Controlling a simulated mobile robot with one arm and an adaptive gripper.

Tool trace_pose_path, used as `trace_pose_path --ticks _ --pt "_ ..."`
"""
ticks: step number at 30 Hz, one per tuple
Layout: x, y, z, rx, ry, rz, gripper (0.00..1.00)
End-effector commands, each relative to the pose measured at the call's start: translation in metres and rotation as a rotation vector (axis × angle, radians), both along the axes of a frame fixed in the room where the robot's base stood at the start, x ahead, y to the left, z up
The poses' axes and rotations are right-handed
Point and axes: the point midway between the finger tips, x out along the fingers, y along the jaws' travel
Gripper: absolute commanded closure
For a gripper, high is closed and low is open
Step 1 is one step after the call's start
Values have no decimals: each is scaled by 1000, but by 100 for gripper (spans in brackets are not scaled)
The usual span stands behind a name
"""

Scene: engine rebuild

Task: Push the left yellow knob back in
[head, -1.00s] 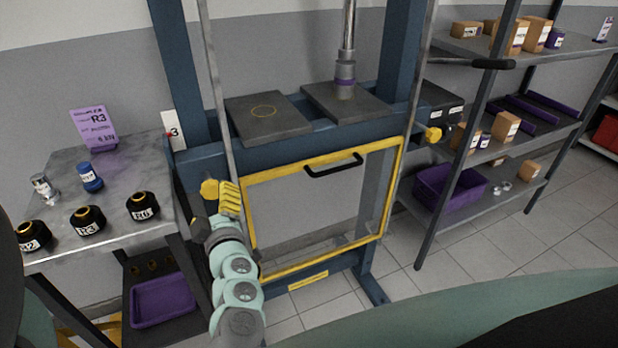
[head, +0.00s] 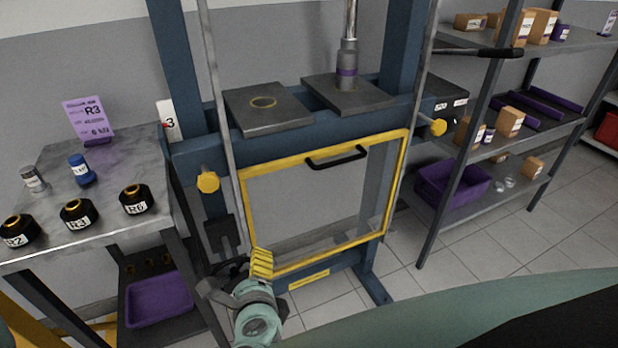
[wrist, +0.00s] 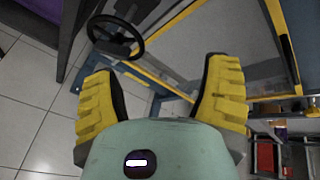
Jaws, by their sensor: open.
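The left yellow knob (head: 208,181) sits on the left blue post of the press, at the left of the yellow-framed guard. It stands out from the post face; how deep it sits I cannot tell. My gripper (head: 262,264) is below and right of the knob, in front of the guard's lower left corner, and apart from the knob. In the wrist view my gripper (wrist: 160,95) has its two yellow ribbed fingers spread wide with nothing between them. The knob does not show in the wrist view. A right yellow knob (head: 437,127) is on the right post.
The clear guard (head: 318,160) has a black handle. A black handwheel (wrist: 116,36) is near my fingers. A bench (head: 100,215) with labelled black parts stands left. A shelf rack (head: 470,160) stands right. Open floor lies between guard and rack.

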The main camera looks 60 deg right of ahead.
Motion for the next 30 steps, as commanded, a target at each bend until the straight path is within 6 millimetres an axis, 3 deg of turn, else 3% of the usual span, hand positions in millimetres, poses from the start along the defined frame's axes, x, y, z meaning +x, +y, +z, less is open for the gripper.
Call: trace_pose_path --ticks 4,9,17,30 --pt "17 7 64 -58 -303 29 25" --pt "21 14 104 -121 -442 69 25" --pt "35 8 111 -128 -462 84 25" --pt "96 -27 112 -126 -460 88 25"
